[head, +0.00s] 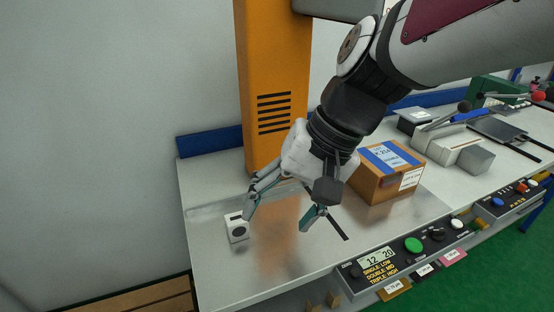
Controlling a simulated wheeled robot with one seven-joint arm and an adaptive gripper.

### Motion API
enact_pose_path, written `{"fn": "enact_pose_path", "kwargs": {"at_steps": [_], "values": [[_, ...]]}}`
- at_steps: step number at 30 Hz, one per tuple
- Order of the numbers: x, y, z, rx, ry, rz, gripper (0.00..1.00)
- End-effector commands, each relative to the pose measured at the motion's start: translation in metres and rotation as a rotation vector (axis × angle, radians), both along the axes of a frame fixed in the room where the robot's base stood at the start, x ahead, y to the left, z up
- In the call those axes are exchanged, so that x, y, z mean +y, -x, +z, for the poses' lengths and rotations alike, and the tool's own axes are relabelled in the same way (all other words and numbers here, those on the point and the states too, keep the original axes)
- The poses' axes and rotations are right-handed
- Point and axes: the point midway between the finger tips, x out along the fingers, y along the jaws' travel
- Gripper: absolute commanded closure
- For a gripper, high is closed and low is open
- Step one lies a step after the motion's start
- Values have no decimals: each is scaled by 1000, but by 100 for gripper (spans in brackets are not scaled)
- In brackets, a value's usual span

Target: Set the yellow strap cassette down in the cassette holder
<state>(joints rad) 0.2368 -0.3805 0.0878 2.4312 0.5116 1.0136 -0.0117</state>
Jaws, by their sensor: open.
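My gripper (280,213) is open over the left part of the metal tabletop, with its fingers spread wide and nothing seen between them. Its left fingertip is close to a small white block (237,229) with a dark round spot; I cannot tell if they touch. I cannot make out a yellow strap cassette or a cassette holder for certain. Small tan (395,289), white (425,271) and pink (453,257) labelled pieces sit below the front control panel, too small to identify. My arm hides part of the bench behind the gripper.
A cardboard box (385,172) with blue tape stands right of my gripper. An orange column (272,85) rises behind it. A control panel (405,250) with a green button lines the front edge. Grey equipment (455,148) stands farther right. Tabletop under the gripper is mostly bare.

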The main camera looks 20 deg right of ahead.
Motion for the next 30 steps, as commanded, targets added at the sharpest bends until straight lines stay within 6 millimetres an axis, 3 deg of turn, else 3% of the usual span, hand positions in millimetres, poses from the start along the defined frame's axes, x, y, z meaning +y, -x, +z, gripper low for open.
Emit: {"fn": "enact_pose_path", "kwargs": {"at_steps": [3, 9, 15, 30], "values": [[-19, 30, 7, -100, 189, 134, 34], [-51, 55, 17, -223, 409, 270, 34], [-63, 61, 21, -263, 483, 310, 34], [-63, 61, 21, -262, 484, 311, 34]]}}
